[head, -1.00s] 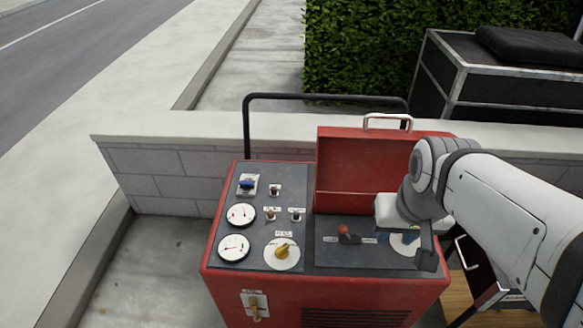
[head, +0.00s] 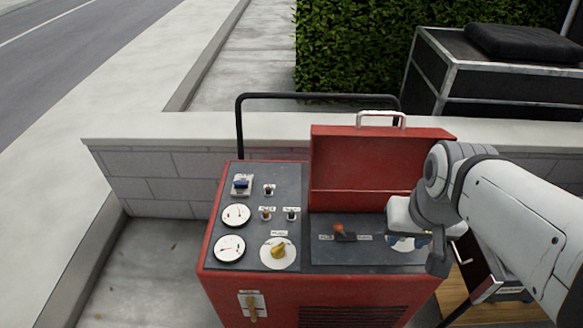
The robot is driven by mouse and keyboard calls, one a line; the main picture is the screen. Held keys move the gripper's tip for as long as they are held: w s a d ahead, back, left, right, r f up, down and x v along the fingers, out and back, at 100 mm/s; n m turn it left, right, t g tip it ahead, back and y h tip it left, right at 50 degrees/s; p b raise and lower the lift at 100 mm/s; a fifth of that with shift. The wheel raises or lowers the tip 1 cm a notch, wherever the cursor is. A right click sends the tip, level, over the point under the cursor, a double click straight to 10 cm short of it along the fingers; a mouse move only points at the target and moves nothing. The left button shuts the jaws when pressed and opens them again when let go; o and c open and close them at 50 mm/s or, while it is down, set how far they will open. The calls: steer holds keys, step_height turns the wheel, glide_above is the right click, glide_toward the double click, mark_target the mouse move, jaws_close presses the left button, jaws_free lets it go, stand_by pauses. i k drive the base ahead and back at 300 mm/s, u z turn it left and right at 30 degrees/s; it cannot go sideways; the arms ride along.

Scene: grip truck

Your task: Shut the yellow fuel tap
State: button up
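A small yellow-brown tap lever (head: 253,308) sits on a pale plate low on the front of the red machine (head: 222,292). The lever stands roughly upright in line with the plate; the label above it is too small to read. A larger yellow knob (head: 279,251) sits on a white round dial on the top panel. My gripper (head: 424,250) is over the right end of the top panel, well to the right of the tap and above it. It is turned partly away and partly hidden by its own wrist, so its opening does not show.
A red lid (head: 375,160) stands raised behind. A black rail (head: 318,96) and low wall lie beyond. The space left of the machine is clear.

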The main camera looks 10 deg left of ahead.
mark_target(278, 253)
steer(key=z, duration=0.05)
steer(key=k, duration=1.1)
steer(key=u, duration=0.3)
steer(key=i, duration=0.95)
steer(key=u, duration=0.05)
